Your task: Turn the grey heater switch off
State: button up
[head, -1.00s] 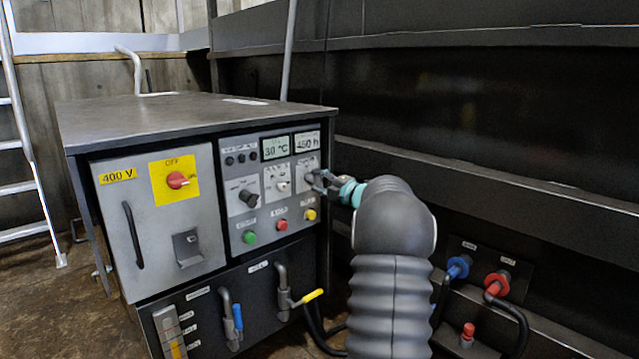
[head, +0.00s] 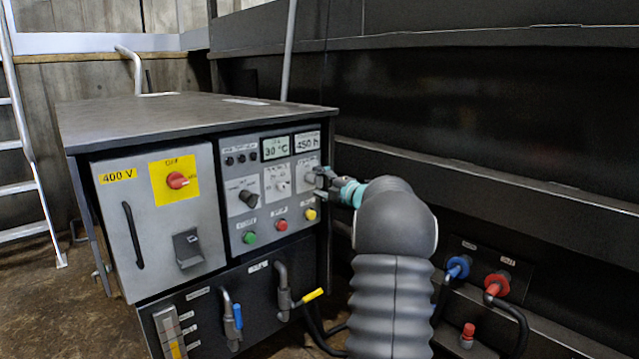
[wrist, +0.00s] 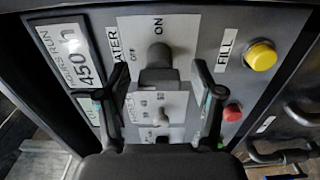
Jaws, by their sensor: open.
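The grey heater switch (wrist: 158,58) is on the pale plate with the labels HEATER, OFF and ON in the wrist view. Its narrow end is on the side of the ON label, and OFF is to its left. In the head view the switch (head: 309,177) shows at the panel's right edge, partly covered by my gripper. My gripper (head: 325,181) is at the right of the panel, close in front of the switch. In the wrist view my gripper (wrist: 152,82) is open, one finger on each side of the switch. Contact cannot be told.
Nearby on the panel are a yellow button (head: 310,214), a red button (head: 281,225), a green button (head: 249,237) and a black knob (head: 248,198). A red main switch (head: 177,180) is at the left. A dark wall beam (head: 500,180) runs along the right.

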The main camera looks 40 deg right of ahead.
jog(key=s+d, duration=0.1)
jog(key=s, duration=1)
jog(key=shift+s, duration=0.35)
